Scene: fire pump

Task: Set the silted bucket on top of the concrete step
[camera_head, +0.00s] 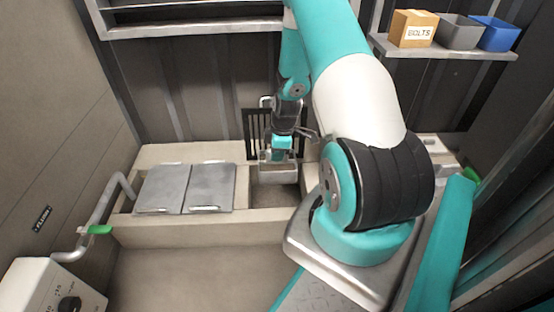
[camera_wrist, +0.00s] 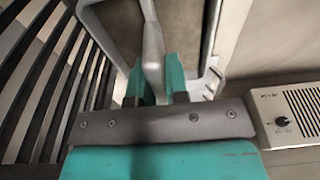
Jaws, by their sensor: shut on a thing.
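The silted bucket (camera_head: 278,170) is a grey, open container with brown matter inside. It is below my gripper (camera_head: 283,143), over or in the open gap beside the metal plates. In the wrist view, the teal fingers of my gripper (camera_wrist: 158,80) are shut on the bucket's pale handle, and the bucket (camera_wrist: 211,50) shows beyond them. Whether its underside touches anything is hidden. The pale concrete step (camera_head: 190,231) runs along the front of the plates and the gap. My arm hides part of its right side.
A dark barred grille (camera_head: 255,128) stands right behind the bucket; its bars also fill the left of the wrist view (camera_wrist: 45,75). Two grey plates (camera_head: 186,188) lie left. A shelf (camera_head: 440,50) holds bins.

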